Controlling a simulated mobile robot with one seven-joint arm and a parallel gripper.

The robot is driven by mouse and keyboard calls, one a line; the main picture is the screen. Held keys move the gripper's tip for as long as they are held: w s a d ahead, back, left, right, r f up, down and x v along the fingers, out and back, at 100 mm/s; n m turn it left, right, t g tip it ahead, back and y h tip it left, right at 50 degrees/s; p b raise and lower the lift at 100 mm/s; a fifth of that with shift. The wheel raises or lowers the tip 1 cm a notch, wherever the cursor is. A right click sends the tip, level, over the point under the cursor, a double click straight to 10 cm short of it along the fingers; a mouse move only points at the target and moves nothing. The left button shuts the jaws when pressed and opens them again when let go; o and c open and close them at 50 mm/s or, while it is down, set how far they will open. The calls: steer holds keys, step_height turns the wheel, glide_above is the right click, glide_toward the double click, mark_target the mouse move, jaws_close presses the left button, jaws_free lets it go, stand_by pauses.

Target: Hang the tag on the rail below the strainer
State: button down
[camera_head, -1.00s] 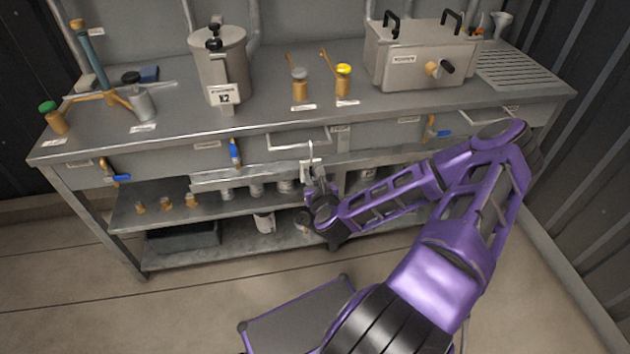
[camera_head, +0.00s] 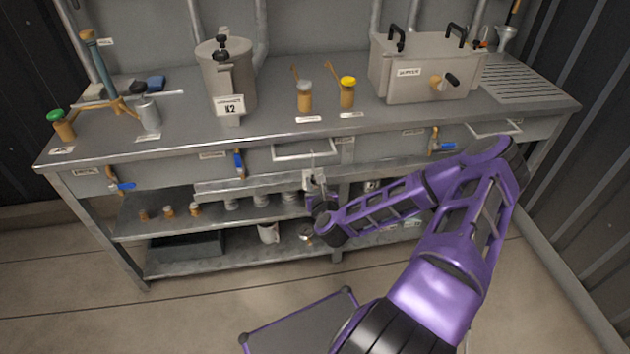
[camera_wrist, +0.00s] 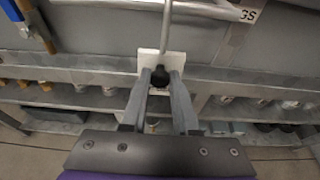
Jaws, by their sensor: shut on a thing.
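My gripper (camera_head: 319,189) is in front of the bench, below the drawer handle. Its two fingers (camera_wrist: 160,90) are shut on a small white tag (camera_wrist: 147,63), with a dark round part between the fingertips. The tag also shows in the head view (camera_head: 309,180), and a thin hook or wire stands up from it. The rail (camera_head: 225,188) is a long grey bar along the bench front, below the drawers; it passes behind the tag. The strainer is probably the grey pot (camera_head: 219,75) with the K2 label; I cannot read its name.
A blue-handled valve (camera_head: 239,163) stands out above the rail to the left. A drawer handle (camera_head: 304,152) is just above the tag. A lower shelf (camera_head: 130,226) holds brass fittings and cups. A grey box (camera_head: 425,66) stands on the bench.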

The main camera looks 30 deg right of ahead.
steer(key=c, duration=0.6)
jaws_free()
steer(key=shift+s, duration=0.1)
steer(key=p+v, duration=0.3)
steer(key=v, duration=1.4)
steer(key=shift+p, duration=0.4)
steer(key=shift+s+r, duration=0.1)
steer(key=shift+s, duration=0.05)
